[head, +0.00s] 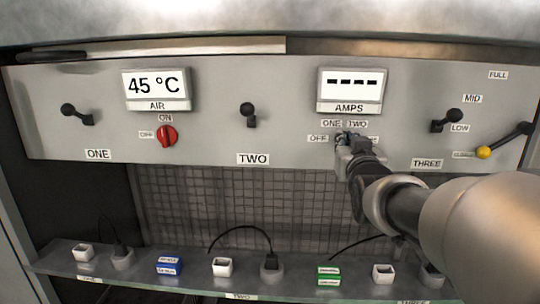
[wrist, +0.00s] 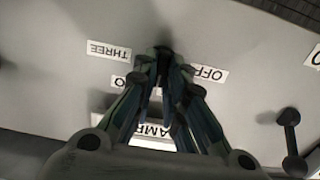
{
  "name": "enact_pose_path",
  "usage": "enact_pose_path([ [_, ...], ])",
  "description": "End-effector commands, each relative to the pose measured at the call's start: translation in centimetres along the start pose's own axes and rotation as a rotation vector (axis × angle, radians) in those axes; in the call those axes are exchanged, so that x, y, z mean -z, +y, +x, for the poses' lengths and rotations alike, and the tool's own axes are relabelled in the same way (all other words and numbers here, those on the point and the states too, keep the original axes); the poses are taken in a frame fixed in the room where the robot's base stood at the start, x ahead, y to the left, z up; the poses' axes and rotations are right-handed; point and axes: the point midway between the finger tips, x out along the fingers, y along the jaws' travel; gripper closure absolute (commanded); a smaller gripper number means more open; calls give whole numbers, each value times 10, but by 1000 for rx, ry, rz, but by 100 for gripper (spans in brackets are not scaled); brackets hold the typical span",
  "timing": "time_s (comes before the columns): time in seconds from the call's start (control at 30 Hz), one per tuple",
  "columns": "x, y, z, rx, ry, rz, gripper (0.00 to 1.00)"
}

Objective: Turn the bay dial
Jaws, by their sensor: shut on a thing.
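The bay dial is a small dark knob (wrist: 161,52) on the grey panel (head: 215,80), below the AMPS display (head: 349,84). My gripper (head: 352,143) is at the dial, with its fingers shut on it. The gripper also shows in the wrist view (wrist: 165,72), fingers converging on the knob. Labels OFF (head: 318,138), ONE (head: 331,124) and TWO (head: 357,124) surround the dial; THREE (wrist: 108,50) reads upside down in the wrist view. The fingers hide most of the dial, so I cannot tell which label it points to. The AMPS display shows dashes.
A red knob (head: 167,136) sits under the AIR display (head: 155,84), which reads 45 °C. Black levers stand at bays ONE (head: 73,111), TWO (head: 248,113) and THREE (head: 448,119). A yellow-tipped lever (head: 484,152) is at far right. A shelf (head: 200,283) with sockets runs below.

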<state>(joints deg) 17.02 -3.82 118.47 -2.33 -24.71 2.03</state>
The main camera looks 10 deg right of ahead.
Motion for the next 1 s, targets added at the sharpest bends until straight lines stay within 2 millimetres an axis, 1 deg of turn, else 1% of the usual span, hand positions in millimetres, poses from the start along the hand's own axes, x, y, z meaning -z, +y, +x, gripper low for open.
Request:
enact_pose_path([
  [0.03, -4, 0, 0, 0, 3, 42, 100],
  [0.2, -3, 1, 0, 0, 2, 195, 100],
  [0.5, -2, 2, 0, 0, -1, 403, 100],
  [0.73, -1, 2, 0, 0, 0, 492, 100],
  [1.0, 0, 2, 0, 0, -1, 526, 100],
])
